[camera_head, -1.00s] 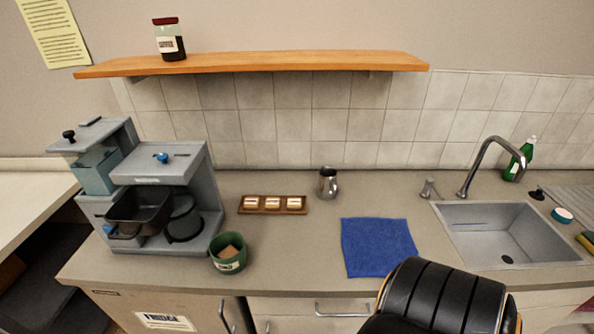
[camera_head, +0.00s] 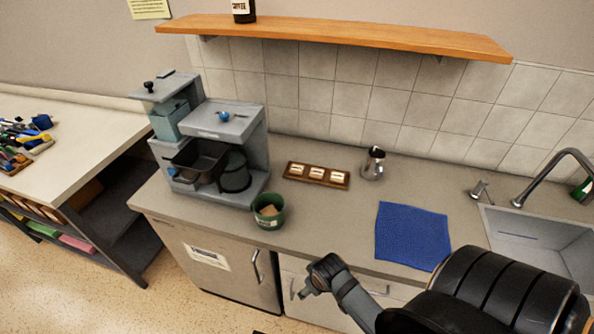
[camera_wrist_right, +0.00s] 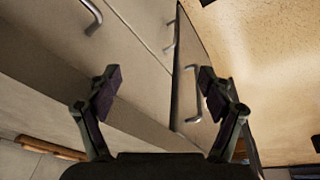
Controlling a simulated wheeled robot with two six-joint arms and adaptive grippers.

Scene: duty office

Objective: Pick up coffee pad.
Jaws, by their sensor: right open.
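Several wrapped coffee pads (camera_head: 316,173) lie in a row on a brown wooden tray (camera_head: 287,170) on the counter, right of the coffee machine. My right gripper (camera_head: 308,289) is in front of the counter's cabinet front, low and apart from the tray. In the right wrist view my right gripper (camera_wrist_right: 160,85) has its two fingers spread with nothing between them. Cabinet doors and handles show beyond the fingers. My left gripper is not in view.
A grey coffee machine (camera_head: 222,135) stands left of the tray, with a green bin (camera_head: 268,222) in front of it. A metal jug (camera_head: 374,166), a blue cloth (camera_head: 410,235) and a sink (camera_head: 540,240) are to the right. A wooden shelf (camera_head: 340,32) hangs above.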

